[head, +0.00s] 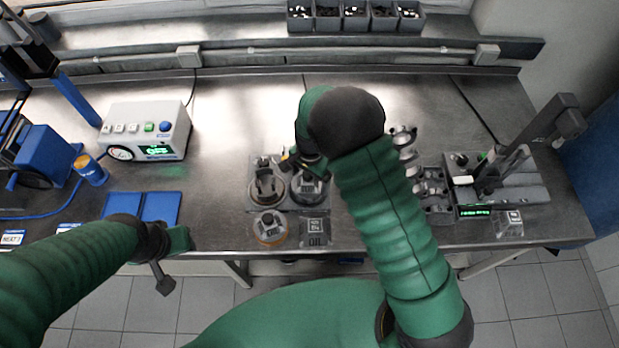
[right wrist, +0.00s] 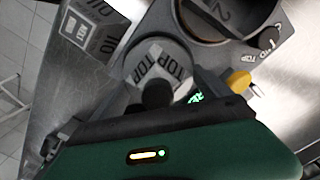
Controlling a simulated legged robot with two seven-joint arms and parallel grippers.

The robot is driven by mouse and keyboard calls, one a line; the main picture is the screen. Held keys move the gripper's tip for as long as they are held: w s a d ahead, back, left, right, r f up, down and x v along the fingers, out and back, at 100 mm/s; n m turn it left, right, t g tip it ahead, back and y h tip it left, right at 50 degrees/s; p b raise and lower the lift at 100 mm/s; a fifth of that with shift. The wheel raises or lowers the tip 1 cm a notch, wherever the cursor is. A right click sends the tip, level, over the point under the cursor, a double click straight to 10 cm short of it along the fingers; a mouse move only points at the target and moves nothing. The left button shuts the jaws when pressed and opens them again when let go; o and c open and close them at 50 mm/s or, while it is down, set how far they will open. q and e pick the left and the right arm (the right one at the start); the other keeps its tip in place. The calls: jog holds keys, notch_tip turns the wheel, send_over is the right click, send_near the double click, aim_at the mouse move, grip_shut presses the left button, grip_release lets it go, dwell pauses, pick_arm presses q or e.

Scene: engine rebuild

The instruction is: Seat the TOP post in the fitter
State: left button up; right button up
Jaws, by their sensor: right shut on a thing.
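A pale round piece marked TOP (right wrist: 163,66) is right at the dark fingertips of my right gripper (right wrist: 155,97) in the right wrist view. The gripper is shut on it, though the grip itself is partly hidden. I cannot tell which part is the fitter, or whether the post is seated. A small knob (right wrist: 267,38) stands near a TOP marking. My left gripper (head: 163,272) hangs at the bench's front edge; its jaw opening is unclear.
An OIL box (head: 315,231) and an orange-based round part (head: 270,228) sit at the block's front. A box with a green display (head: 146,130) and blue mats (head: 142,207) are left. A grey device (head: 495,185) stands right. Bare steel lies behind the block.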

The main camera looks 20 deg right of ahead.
jog(key=o, duration=1.6)
notch_tip(320, 180, up, 6)
jog(key=p, duration=0.5)
jog(key=shift+r, duration=0.15)
